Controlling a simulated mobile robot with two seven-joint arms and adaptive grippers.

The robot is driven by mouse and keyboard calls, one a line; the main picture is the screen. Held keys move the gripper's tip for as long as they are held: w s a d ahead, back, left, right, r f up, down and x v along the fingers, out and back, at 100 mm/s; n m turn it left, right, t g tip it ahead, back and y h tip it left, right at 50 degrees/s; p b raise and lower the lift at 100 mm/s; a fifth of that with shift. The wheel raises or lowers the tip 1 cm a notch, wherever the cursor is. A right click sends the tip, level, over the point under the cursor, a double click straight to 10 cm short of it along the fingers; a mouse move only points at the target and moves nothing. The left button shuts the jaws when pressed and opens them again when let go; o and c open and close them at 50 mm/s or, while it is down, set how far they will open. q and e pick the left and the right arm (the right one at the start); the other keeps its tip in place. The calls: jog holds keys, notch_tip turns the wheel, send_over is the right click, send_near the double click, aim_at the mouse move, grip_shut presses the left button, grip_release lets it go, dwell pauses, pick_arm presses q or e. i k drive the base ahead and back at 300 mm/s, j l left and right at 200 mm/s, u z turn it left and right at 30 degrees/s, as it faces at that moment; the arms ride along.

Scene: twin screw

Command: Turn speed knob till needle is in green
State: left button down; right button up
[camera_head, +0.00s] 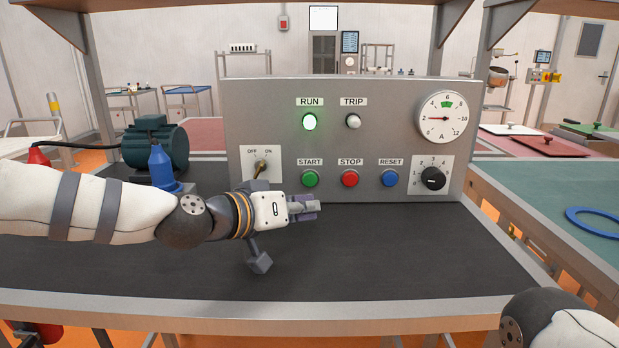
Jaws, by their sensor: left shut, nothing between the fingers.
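The speed knob (433,179) is a black round knob on a white plate with a numbered scale, at the lower right of the grey control panel (380,140). Its exact setting is too small to read. Above it is a round white gauge (441,132) marked A. Its red needle (437,118) points left, at the low side, away from the green band (447,105) near 6 at the top. My left gripper (312,207) is shut and empty, in front of the panel below the START button, well left of the knob. My right gripper is out of view; only part of that arm shows bottom right.
The RUN lamp (310,122) glows green; the TRIP lamp (353,121) is unlit. START (310,179), STOP (350,179) and RESET (390,178) buttons and an OFF/ON switch (261,166) line the panel. A motor (155,145) stands left. The dark bench (400,250) before the knob is clear.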

aim_at(433, 179)
jog(key=k+j, duration=0.35)
jog(key=j, duration=0.15)
jog(key=k+j, duration=0.35)
jog(key=j, duration=0.15)
